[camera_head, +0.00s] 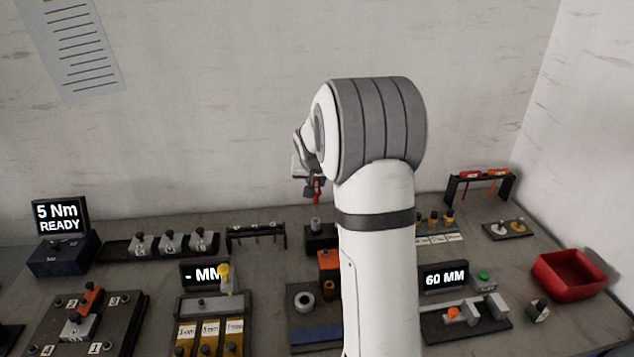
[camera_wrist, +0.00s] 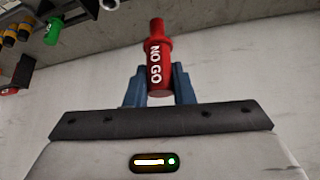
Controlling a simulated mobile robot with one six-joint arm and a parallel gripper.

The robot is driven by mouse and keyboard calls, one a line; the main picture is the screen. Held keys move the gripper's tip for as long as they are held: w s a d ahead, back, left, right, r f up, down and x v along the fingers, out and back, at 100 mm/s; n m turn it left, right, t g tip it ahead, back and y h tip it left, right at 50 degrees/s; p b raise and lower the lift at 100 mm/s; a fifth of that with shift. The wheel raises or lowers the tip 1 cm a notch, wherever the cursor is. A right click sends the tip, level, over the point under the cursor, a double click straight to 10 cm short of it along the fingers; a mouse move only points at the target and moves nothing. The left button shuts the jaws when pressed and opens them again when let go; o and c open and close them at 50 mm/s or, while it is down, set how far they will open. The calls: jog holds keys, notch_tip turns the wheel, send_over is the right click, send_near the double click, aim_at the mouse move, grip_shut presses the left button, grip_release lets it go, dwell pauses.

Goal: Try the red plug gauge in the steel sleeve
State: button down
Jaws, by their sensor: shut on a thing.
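My gripper (camera_wrist: 157,82) is shut on the red plug gauge (camera_wrist: 156,60), which is marked NO GO. The gauge's narrower end points away from the jaws. In the head view my gripper (camera_head: 309,178) is raised in front of the back wall, partly hidden by my own arm, and the red gauge (camera_head: 317,187) hangs below it, well clear of the bench. A grey ring-shaped part (camera_head: 296,299) on a dark plate may be the steel sleeve; I cannot tell for certain.
A green gauge (camera_wrist: 53,32) shows at the wrist view's upper left. An orange block (camera_head: 329,260) stands behind the ring-shaped part. A 60 MM display (camera_head: 444,275) and a red bin (camera_head: 569,275) are on the right. My arm hides the bench's middle.

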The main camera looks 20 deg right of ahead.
aim_at(316, 195)
jog(key=shift+w+f+b, duration=0.1)
jog(key=shift+f+b, duration=2.6)
jog(key=shift+f, duration=0.25)
jog(key=shift+b, duration=0.7)
jog(key=shift+f+b, duration=0.4)
dwell(0.7)
jog(key=shift+r, duration=0.2)
jog(key=shift+r, duration=0.25)
jog(key=shift+b, duration=0.5)
dwell(1.7)
jog(key=shift+f, duration=0.25)
dwell(0.3)
